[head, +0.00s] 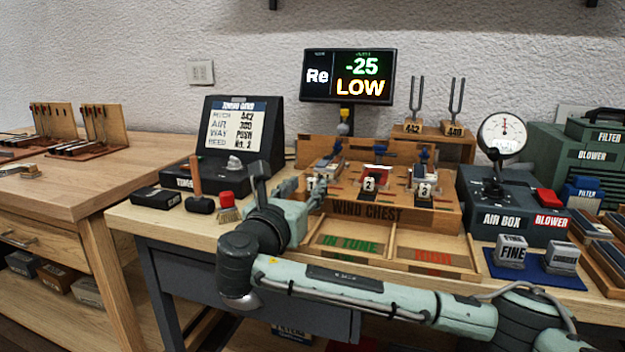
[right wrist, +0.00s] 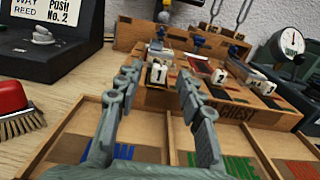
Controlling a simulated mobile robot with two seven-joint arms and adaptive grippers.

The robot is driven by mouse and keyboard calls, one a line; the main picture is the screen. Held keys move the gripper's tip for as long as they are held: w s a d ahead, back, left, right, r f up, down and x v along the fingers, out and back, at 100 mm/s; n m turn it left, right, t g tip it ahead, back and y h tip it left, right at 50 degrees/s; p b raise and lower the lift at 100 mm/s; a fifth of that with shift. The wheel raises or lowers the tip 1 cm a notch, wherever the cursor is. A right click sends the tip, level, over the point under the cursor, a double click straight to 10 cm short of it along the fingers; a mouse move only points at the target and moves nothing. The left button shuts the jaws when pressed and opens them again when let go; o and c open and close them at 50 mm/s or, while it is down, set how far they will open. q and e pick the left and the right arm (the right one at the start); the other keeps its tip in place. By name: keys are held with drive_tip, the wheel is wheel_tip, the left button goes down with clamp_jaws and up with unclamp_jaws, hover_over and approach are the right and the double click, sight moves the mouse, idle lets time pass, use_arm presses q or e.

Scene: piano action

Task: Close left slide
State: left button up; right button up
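The wind chest (head: 366,212) stands at the middle of the bench with white blocks numbered 1, 2 and 3 on it. The left slide's block marked 1 (right wrist: 157,73) shows in the right wrist view; in the head view it is partly hidden behind my gripper. Block 2 (head: 369,184) and block 3 (head: 424,190) stand to its right. My right gripper (head: 318,193) is at the chest's left front. In the right wrist view its fingers (right wrist: 158,78) are apart, with block 1 showing between their tips. I cannot tell whether they touch it. My left gripper is not in view.
A divided tray (head: 398,258) with coloured labels lies in front of the chest. The tuning box (head: 235,165), a mallet (head: 198,202) and a red brush (head: 227,206) are at left. The air box (head: 497,200) stands at right. A display (head: 348,77) reads -25 LOW.

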sight(311, 181)
drive_tip(key=shift+x, duration=2.1)
clamp_jaws()
